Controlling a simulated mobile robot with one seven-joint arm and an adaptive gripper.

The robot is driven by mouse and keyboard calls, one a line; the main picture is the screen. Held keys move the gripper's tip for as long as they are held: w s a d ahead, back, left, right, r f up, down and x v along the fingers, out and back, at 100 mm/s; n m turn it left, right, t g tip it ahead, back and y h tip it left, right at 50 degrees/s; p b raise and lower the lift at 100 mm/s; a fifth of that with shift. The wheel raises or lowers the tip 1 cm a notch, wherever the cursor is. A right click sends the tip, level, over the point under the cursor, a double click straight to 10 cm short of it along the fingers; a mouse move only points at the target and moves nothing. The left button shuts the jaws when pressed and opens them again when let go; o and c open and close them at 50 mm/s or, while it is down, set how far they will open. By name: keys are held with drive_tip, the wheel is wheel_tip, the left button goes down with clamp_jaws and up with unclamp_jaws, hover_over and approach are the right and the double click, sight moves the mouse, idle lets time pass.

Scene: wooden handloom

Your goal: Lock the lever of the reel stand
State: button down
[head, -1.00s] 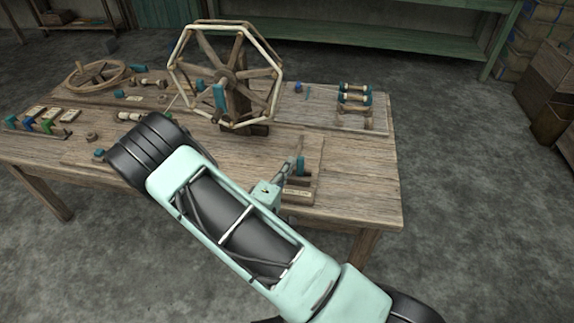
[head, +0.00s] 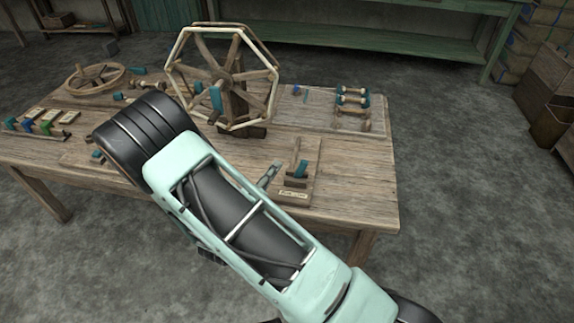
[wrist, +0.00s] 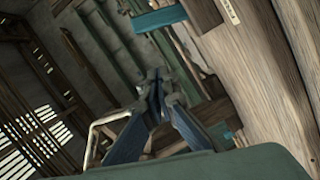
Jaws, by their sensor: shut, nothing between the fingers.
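The reel (head: 270,97) is a large eight-sided wooden wheel on a dark wooden stand at the back middle of the table. A teal lever-like piece (head: 216,98) shows in front of its left side. A small board (head: 312,150) at the front right carries an upright wooden post and a teal block (head: 302,169). I cannot tell which teal part is the task's lever. My gripper (head: 272,170) is just left of that board, apart from the teal block, partly hidden by my arm. In the wrist view my gripper (wrist: 156,88) has its fingers together, empty, below a teal bar (wrist: 158,20).
The wooden table (head: 350,205) has clear room at its front right. A label plate (head: 294,195) lies on the small board. A rack of bobbins (head: 352,100) stands at the back right.

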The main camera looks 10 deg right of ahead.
drive_tip(key=v, duration=0.7)
drive_tip(key=shift+p, duration=0.3)
